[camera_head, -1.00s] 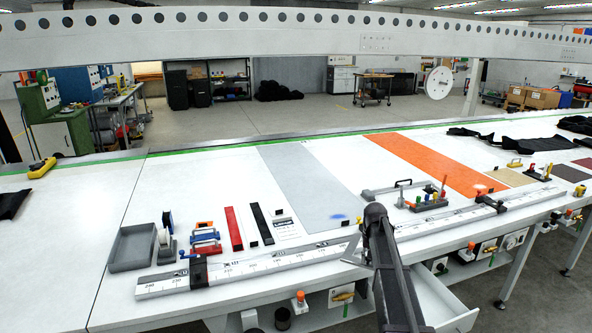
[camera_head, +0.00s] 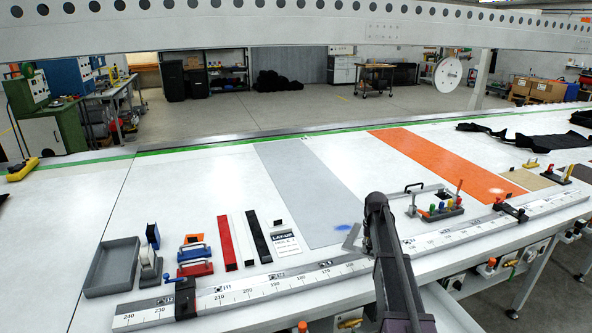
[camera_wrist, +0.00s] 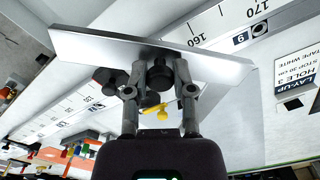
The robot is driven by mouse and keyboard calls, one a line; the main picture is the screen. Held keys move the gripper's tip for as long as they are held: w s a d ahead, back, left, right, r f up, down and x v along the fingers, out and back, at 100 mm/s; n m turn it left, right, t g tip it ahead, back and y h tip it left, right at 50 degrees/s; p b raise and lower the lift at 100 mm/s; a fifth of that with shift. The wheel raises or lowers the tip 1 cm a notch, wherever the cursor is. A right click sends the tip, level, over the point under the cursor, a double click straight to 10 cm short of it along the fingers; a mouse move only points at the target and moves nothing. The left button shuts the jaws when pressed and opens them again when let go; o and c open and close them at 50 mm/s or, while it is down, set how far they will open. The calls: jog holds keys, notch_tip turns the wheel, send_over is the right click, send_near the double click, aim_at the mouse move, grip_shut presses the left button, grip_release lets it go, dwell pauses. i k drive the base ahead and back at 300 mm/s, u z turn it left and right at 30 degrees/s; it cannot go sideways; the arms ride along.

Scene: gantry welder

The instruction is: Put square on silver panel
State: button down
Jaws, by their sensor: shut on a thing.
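The square (camera_head: 352,238) is a grey metal L shape at the end of my arm in the head view. My gripper (camera_wrist: 162,66) is shut on it; its metal bar (camera_wrist: 85,44) crosses in front of both fingers in the wrist view. The silver panel (camera_head: 298,187) is the long grey strip lying flat on the white table, with a blue smudge near its front end. The square shows by the panel's front right corner, above or near the long ruler; its height over the table is hard to tell. My arm hides the fingertips in the head view.
A long ruler rail (camera_head: 260,288) runs along the table's front edge. Left of the panel lie black and red bars (camera_head: 228,243), clamps and a grey tray (camera_head: 112,267). Right are a handled tool, a peg block (camera_head: 440,211) and an orange strip (camera_head: 440,160). The panel is mostly clear.

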aim_at(328, 209)
jog(key=z, duration=0.05)
jog(key=i, duration=1.05)
